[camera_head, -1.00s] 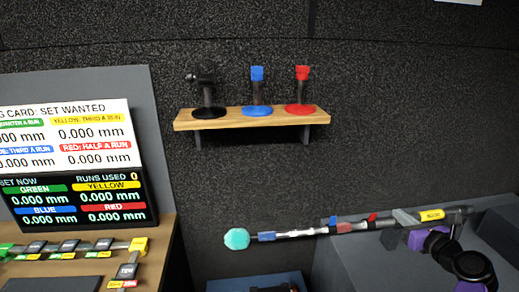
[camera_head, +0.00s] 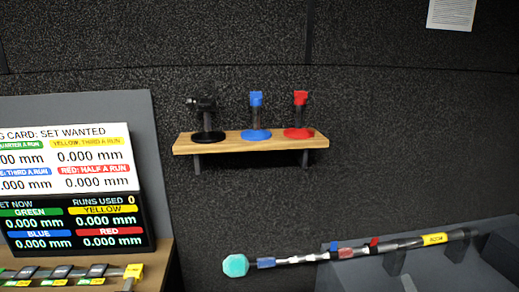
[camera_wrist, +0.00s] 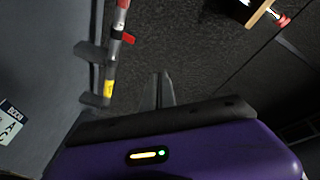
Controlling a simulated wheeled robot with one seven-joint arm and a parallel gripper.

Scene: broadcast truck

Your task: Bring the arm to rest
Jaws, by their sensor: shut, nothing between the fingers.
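My gripper (camera_wrist: 162,88) shows in the wrist view, its two slim grey fingers together and nothing between them. Its purple body fills the bottom of that view. The fingers point toward the dark carpeted wall, apart from the things around them. In the head view no part of my arm or gripper shows.
A pole with a teal tip (camera_head: 236,265) rests on a grey rack (camera_head: 345,278); the pole (camera_wrist: 113,55) is left of my fingers in the wrist view. A wooden shelf (camera_head: 250,144) holds black, blue and red stands. A readout screen (camera_head: 75,226) is at left.

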